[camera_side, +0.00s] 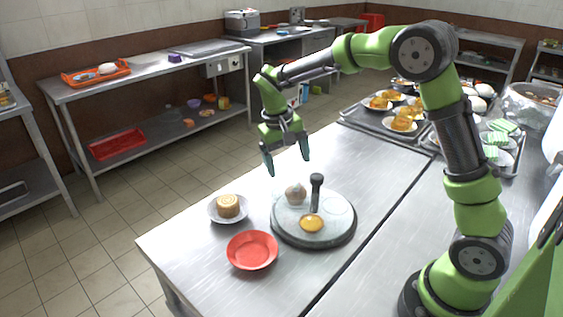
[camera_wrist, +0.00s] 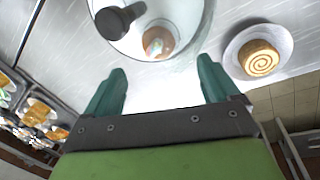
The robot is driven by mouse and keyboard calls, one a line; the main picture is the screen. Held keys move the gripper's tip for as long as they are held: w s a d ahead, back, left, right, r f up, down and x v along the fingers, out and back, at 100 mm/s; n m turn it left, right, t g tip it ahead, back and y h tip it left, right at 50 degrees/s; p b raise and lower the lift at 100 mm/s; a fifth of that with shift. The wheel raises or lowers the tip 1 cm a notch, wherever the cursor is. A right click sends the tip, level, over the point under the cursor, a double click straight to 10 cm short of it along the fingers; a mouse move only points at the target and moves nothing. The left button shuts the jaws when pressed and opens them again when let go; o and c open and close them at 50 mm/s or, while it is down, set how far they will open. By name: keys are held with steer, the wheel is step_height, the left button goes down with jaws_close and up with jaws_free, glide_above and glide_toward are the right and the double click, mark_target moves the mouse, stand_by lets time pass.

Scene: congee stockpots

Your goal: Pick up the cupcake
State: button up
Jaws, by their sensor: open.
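A small pale cupcake (camera_side: 296,193) sits near the back of a round dark-rimmed stand (camera_side: 335,238). It also shows in the wrist view (camera_wrist: 158,43), at the near side of the stand. A clear glass cover with a dark upright knob (camera_side: 317,181) seems to stand over it; its exact edge is hard to make out. The knob is at the upper left in the wrist view (camera_wrist: 113,21). A flat golden pastry (camera_side: 312,223) is also on the stand. My gripper (camera_side: 287,165) is open and empty, above the back of the stand, fingers pointing down.
A swirl roll (camera_side: 228,205) on a white plate (camera_side: 213,214) stands left of the stand. An empty red bowl (camera_side: 252,250) is in front. Trays of plated food (camera_side: 370,128) fill the table's far end. The table between them and the stand is clear.

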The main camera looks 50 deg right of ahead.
mark_target(294, 185)
steer(key=x, duration=0.5)
steer(key=shift+w+d+x, duration=0.1)
steer(key=shift+d+x, duration=0.05)
steer(key=shift+x, duration=1.2)
steer(key=shift+w+d+x, duration=0.1)
steer(key=shift+w+x, duration=0.05)
steer(key=shift+x, duration=1.2)
steer(key=shift+c, duration=0.5)
steer(key=shift+r, duration=0.1)
steer(key=c, duration=1)
steer(key=shift+c, duration=0.2)
